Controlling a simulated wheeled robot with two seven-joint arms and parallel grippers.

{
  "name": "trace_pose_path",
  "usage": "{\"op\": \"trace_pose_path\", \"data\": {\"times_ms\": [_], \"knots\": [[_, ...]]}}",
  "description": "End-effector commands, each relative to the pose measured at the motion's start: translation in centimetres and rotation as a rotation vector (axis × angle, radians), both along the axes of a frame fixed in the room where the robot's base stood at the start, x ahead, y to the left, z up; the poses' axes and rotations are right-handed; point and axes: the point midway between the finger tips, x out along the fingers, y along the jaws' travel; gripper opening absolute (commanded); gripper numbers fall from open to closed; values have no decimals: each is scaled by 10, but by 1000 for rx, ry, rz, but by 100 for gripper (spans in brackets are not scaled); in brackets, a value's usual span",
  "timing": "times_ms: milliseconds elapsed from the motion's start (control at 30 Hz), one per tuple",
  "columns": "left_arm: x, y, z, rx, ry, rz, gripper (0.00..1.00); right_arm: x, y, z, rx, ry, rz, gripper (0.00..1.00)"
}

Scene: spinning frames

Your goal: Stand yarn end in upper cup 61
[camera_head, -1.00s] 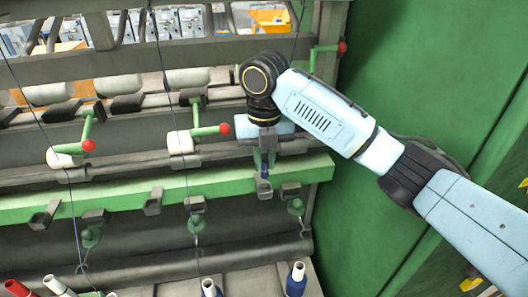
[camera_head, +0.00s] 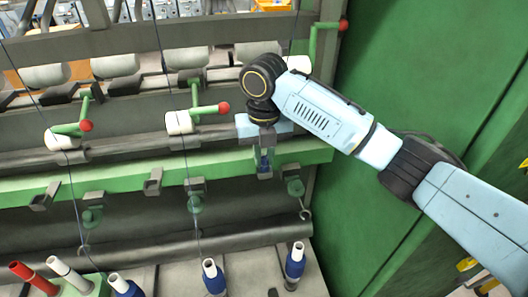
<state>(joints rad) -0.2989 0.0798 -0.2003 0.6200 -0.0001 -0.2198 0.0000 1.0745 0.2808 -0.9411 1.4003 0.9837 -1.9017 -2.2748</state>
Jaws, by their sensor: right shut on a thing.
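My right gripper (camera_head: 265,152) points down at the right part of the green rail, its fingers small and dark. It is shut on a small blue thing, the yarn end (camera_head: 264,162), which shows just below the fingers. A dark grey cup (camera_head: 265,174) on the rail's front sits right under it. The yarn end's tip meets the cup in the picture; I cannot tell whether it is inside. No number is readable on the cup. My left gripper is not in view.
More grey cups sit along the green rail (camera_head: 110,185), such as one at its middle (camera_head: 153,182). Red-tipped green levers (camera_head: 210,109) stick out above. Blue bobbins (camera_head: 295,262) stand below. A green panel (camera_head: 430,60) closes off the right side.

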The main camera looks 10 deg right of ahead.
Motion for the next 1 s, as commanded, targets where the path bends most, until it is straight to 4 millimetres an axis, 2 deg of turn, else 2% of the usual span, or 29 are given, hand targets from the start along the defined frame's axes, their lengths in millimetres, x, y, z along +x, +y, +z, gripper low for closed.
{"op": "trace_pose_path", "data": {"times_ms": [233,267,433,767,867,1000], "knots": [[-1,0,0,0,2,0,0,0,0,0,0,0,0,5],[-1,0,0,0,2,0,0,0,0,0,0,0,0,17],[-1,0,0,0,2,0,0,0,0,0,0,1,0,39],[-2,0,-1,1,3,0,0,0,0,2,0,-1,0,40],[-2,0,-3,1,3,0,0,0,0,12,0,-2,0,40],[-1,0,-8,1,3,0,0,1,0,39,2,-6,0,40]]}}
